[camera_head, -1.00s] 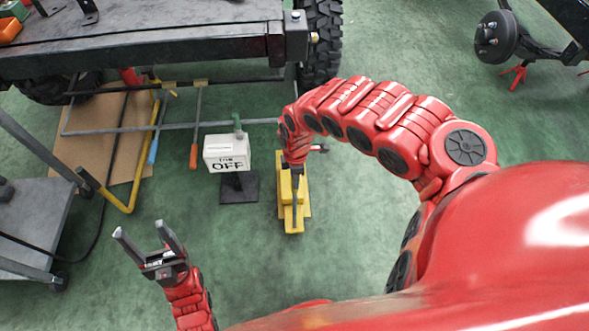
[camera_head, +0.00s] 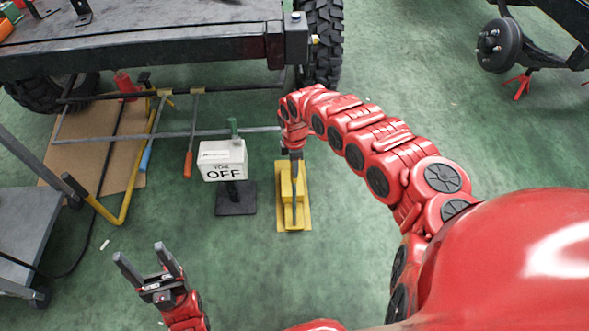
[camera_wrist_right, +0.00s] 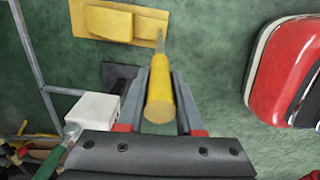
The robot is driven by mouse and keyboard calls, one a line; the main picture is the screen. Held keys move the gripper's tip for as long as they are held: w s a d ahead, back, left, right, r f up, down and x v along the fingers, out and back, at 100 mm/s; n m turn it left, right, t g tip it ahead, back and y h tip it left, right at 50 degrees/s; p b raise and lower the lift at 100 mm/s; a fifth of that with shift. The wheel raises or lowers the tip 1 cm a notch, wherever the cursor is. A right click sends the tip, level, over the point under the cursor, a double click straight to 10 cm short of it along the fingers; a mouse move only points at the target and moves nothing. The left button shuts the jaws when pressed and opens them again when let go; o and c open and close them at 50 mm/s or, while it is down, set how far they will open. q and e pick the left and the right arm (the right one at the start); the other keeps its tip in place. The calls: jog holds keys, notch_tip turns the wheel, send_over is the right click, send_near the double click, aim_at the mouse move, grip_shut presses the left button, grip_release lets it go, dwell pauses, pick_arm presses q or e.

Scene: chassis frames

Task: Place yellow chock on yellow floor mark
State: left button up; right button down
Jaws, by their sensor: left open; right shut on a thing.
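The yellow chock (camera_head: 287,184) is a stepped block lying within the outline of the flat yellow floor mark (camera_head: 306,212). In the right wrist view, the chock (camera_wrist_right: 108,22) is above the yellow mark (camera_wrist_right: 77,18); I cannot tell whether a small gap is left under it. The gripper hides part of the far side in the head view. My left gripper (camera_head: 148,256) is open and empty, low at the left.
A white box sign reading OFF (camera_head: 222,161) on a black base stands just left of the mark. A dark chassis (camera_head: 140,45) with a tyre (camera_head: 322,45) is behind. A grey cart (camera_head: 22,240) is at the left. Green floor is free in front.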

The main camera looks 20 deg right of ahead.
jog(key=shift+w+f, duration=0.1)
jog(key=shift+f, duration=0.1)
jog(key=c, duration=0.6)
grip_release()
jog(key=shift+f, duration=0.1)
jog(key=shift+o, duration=0.2)
